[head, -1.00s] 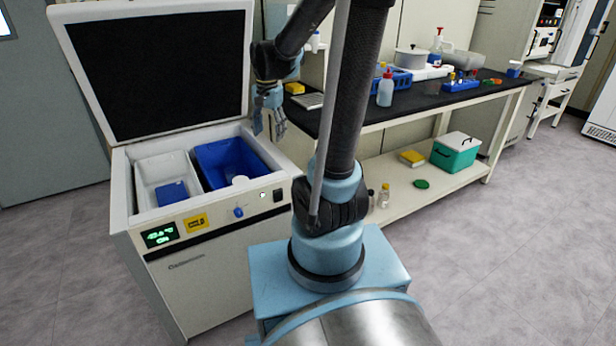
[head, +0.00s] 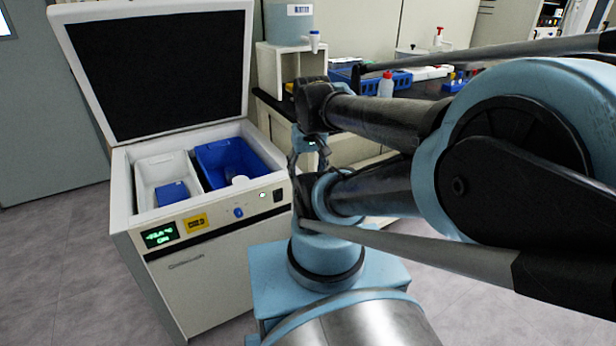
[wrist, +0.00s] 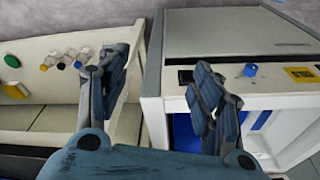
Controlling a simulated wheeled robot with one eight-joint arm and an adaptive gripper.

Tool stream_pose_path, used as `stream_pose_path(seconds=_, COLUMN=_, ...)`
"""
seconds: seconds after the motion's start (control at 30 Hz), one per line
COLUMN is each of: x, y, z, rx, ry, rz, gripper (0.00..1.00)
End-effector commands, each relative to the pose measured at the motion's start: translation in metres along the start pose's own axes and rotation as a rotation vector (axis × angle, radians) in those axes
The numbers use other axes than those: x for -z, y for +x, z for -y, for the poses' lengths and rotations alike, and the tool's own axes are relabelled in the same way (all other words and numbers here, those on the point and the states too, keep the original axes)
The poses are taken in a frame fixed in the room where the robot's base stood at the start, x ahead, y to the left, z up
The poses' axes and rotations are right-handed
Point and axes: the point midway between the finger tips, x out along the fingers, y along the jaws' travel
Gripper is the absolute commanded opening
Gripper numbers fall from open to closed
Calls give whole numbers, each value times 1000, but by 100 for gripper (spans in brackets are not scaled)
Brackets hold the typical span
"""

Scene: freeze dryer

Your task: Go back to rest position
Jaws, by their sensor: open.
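My gripper (head: 309,155) is in the head view, just right of the freeze dryer (head: 215,275) and close to my column, partly hidden by my folded arm. In the wrist view my gripper (wrist: 160,95) has its two fingers spread apart with nothing between them. The freeze dryer's lid (head: 155,65) stands open. Inside are a white bin (head: 146,183) with a blue item in it and a blue bin (head: 205,160) with a small white cup (head: 240,180) in it.
The black-topped bench (head: 270,100) stands behind my arm. Small bottles (wrist: 62,60) lie on the lower shelf. Floor at the front left is clear.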

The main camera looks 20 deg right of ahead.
Motion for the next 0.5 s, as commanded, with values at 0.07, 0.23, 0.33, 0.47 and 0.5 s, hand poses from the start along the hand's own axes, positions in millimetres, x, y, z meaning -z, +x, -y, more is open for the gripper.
stream_pose_path(seconds=0.07, x=-8, y=4, z=-1, rx=-1, ry=-24, rz=-4, gripper=60)
stream_pose_path(seconds=0.23, x=-15, y=8, z=-2, rx=-3, ry=-52, rz=-8, gripper=60)
stream_pose_path(seconds=0.33, x=-15, y=8, z=-2, rx=-3, ry=-53, rz=-8, gripper=60)
stream_pose_path(seconds=0.47, x=-15, y=8, z=-2, rx=-3, ry=-53, rz=-8, gripper=60)
stream_pose_path(seconds=0.5, x=-15, y=8, z=-2, rx=-3, ry=-52, rz=-8, gripper=60)
